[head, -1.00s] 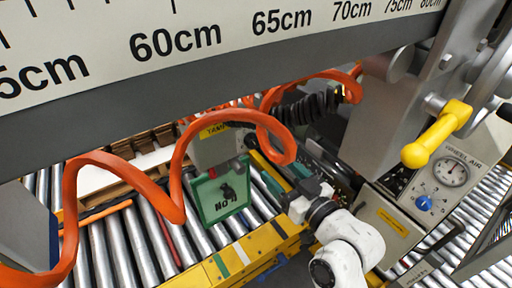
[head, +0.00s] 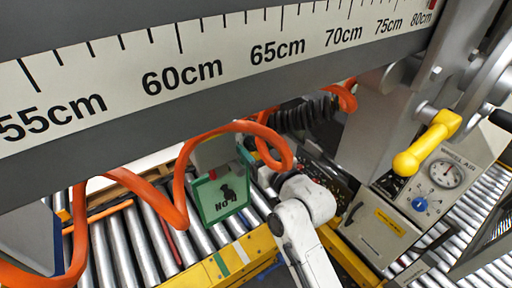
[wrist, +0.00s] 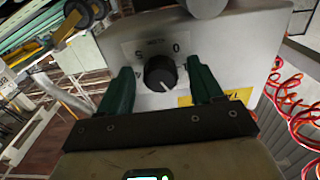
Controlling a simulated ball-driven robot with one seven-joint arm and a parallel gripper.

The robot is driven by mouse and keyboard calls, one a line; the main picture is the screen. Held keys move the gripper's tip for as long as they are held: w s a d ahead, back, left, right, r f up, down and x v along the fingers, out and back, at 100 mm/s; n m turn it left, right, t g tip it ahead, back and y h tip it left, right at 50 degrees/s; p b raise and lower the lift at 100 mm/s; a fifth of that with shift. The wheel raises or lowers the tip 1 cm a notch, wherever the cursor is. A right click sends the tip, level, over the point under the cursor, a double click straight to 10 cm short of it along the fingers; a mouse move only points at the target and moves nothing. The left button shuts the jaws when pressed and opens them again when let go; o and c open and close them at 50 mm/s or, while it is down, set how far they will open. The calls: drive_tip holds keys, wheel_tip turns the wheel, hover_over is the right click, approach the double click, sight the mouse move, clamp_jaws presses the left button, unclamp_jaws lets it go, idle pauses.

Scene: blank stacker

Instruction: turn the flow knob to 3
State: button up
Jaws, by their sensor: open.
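In the wrist view, a black round knob (wrist: 160,72) sits on the face of a light grey box (wrist: 225,35). Its white mark points down and slightly right. My gripper (wrist: 161,70) is open, with one green finger on each side of the knob. I cannot tell whether the fingers touch it. In the head view, my white arm hides the gripper.
A yellow label (wrist: 232,96) is beside the right finger. In the head view, an orange hose (head: 170,205) loops before the rollers (head: 120,250) and a green sign (head: 222,198). A panel at right has a gauge (head: 446,174), a blue knob (head: 419,204) and a yellow handle (head: 425,145).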

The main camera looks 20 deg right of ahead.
drive_tip(key=shift+c, duration=0.3)
drive_tip(key=c, duration=1)
drive_tip(key=shift+m+p, duration=0.3)
drive_tip(key=shift+m, duration=0.1)
drive_tip(key=m+p, duration=0.3)
drive_tip(key=m, duration=0.2)
drive_tip(key=shift+r, duration=0.15)
drive_tip(key=m+p, duration=0.2)
drive_tip(key=m, duration=0.2)
drive_tip(key=shift+m+p, duration=0.3)
drive_tip(key=shift+p, duration=0.1)
drive_tip(key=o, duration=1.1)
drive_tip(key=shift+c, duration=0.2)
